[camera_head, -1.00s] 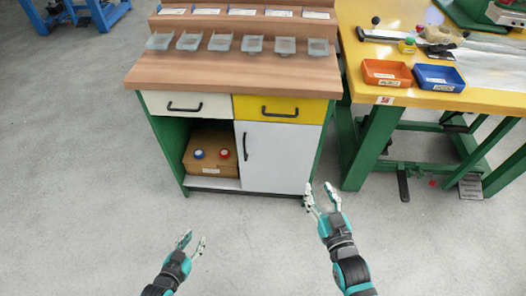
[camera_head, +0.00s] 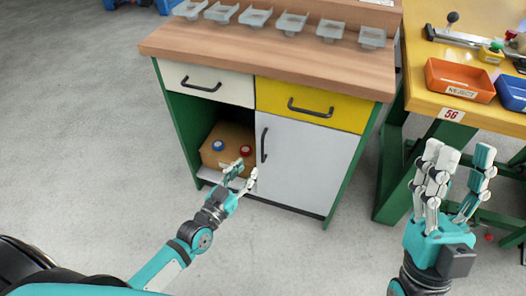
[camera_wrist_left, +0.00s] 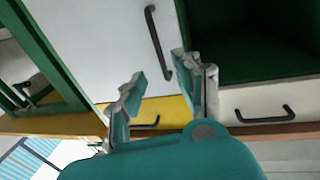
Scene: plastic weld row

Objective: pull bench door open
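The bench door is a white panel (camera_head: 305,165) below a yellow drawer (camera_head: 310,105), and it looks shut. Its dark vertical handle (camera_head: 264,145) is near its left edge. My left gripper (camera_head: 242,173) is open and empty, just below and left of the handle in the head view. In the left wrist view the handle (camera_wrist_left: 158,42) shows beyond the open fingertips (camera_wrist_left: 163,82), and no finger is seen closed around it. My right gripper (camera_head: 456,165) is open and empty, at the right in front of the yellow table.
Left of the door is an open green compartment with a cardboard box (camera_head: 225,140) and round-topped red and blue items. A white drawer (camera_head: 205,82) is above it. The yellow table (camera_head: 480,105) with orange and blue bins stands right. Floor in front is clear.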

